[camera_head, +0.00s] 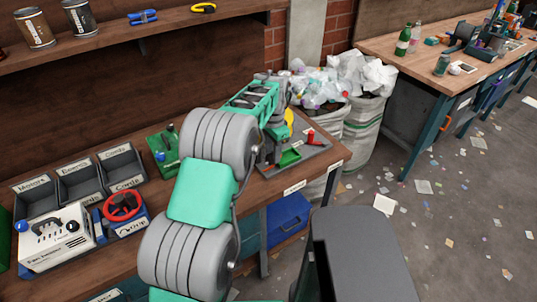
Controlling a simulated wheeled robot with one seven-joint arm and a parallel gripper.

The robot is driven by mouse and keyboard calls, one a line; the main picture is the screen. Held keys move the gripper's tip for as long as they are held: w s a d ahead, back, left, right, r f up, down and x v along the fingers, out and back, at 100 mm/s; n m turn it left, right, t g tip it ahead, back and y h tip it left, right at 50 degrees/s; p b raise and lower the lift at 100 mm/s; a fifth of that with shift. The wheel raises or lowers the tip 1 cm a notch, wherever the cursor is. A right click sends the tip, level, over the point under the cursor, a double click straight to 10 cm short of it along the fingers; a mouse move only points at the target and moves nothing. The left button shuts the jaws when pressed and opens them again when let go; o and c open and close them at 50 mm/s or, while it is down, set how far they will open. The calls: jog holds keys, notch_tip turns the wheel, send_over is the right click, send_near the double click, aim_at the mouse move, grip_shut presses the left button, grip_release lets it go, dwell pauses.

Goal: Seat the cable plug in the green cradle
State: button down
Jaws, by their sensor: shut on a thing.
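My gripper (271,150) points down over the grey board at the right end of the workbench, partly behind my own arm. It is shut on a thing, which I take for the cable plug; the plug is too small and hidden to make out. A small green holder (290,158), which looks like the green cradle, lies on the grey board (318,152) just right of the fingertips. I cannot tell whether the plug touches it.
A red part (311,138) stands on the board, with a yellow disc (289,118) behind. A green holder (163,150), labelled bins (80,181) and a white box (56,238) are on the bench's left. Full sacks (362,127) stand beyond its right end.

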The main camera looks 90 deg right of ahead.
jog(key=p, duration=0.5)
send_near(287, 158)
jog(key=w+a+r, duration=0.1)
jog(key=shift+s+d+p, duration=0.3)
jog(key=shift+s+d, duration=0.05)
jog(key=shift+s, duration=0.05)
jog(key=shift+f+b, duration=1.85)
jog(key=shift+f, duration=1.2)
jog(key=c, duration=0.9)
grip_release()
jog(key=shift+c, duration=0.2)
